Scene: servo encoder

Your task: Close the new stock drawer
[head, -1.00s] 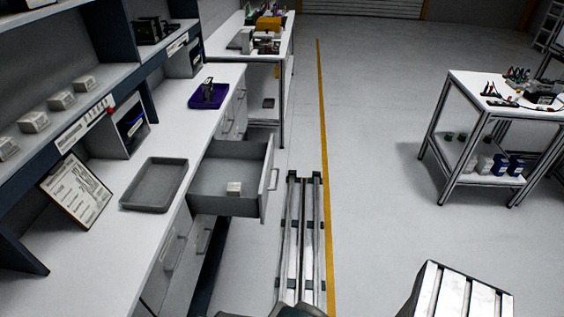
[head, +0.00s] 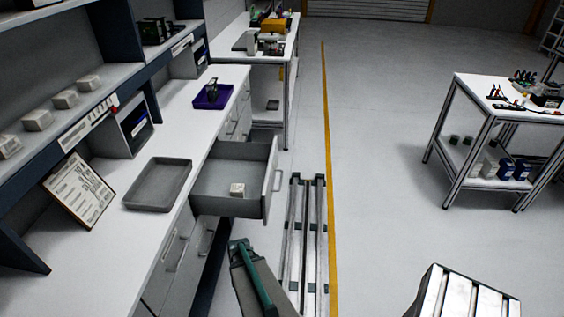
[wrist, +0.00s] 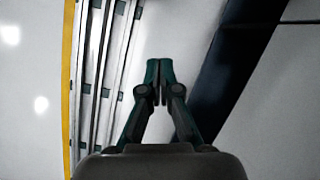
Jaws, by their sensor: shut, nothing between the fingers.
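The open drawer (head: 212,183) sticks out of the workbench front in the head view, with a small white box (head: 237,190) lying in it. Its front panel carries a bar handle (head: 277,181) facing right. I see no readable label on it. In the wrist view my gripper (wrist: 158,65) is shut and empty, its fingertips together above the floor. In the head view part of my arm shows at the bottom centre, below and nearer than the drawer. My fingertips are not clear there. The drawer does not show in the wrist view.
A grey tray (head: 158,184), a clipboard (head: 79,190) and a purple bin (head: 213,97) rest on the bench. Closed drawers with handles (head: 205,240) are below. My floor rail (head: 307,230) runs beside the yellow line (head: 328,150). A trolley table (head: 480,135) stands at right.

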